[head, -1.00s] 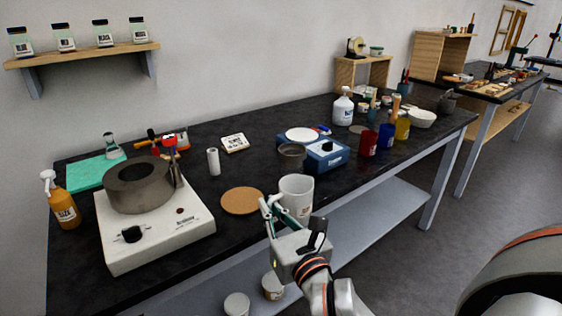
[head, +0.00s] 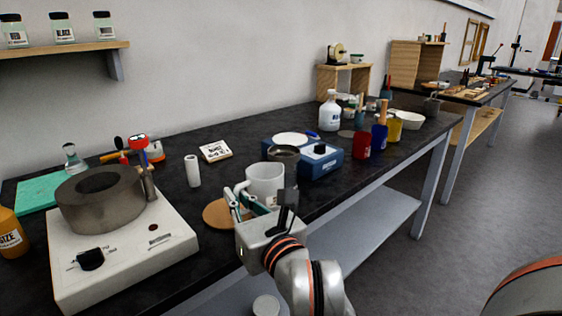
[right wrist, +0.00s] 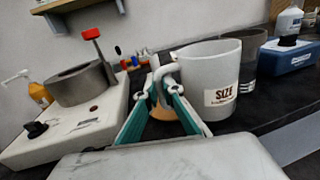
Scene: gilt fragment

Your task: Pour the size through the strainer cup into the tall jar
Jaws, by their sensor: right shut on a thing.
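My right gripper (head: 235,205) is shut on the handle of a pale grey mug (head: 265,180). In the right wrist view the mug (right wrist: 213,75) carries a "SIZE" label and looks nearly upright; its contents are hidden. A dark grey cup with a metallic rim (head: 284,153), possibly the strainer cup over the tall jar, stands just behind the mug, beside a blue device. The mug partly hides it. In the right wrist view a dark, see-through vessel (right wrist: 247,65) shows behind the mug; I cannot tell whether they touch. My left gripper is out of view.
A round cork mat (head: 219,214) lies left of the mug. A white hot plate (head: 125,255) carries a thick grey ring (head: 100,200). The blue device (head: 320,160) and several coloured jars stand to the right. A small white cylinder (head: 192,171) stands behind the mat.

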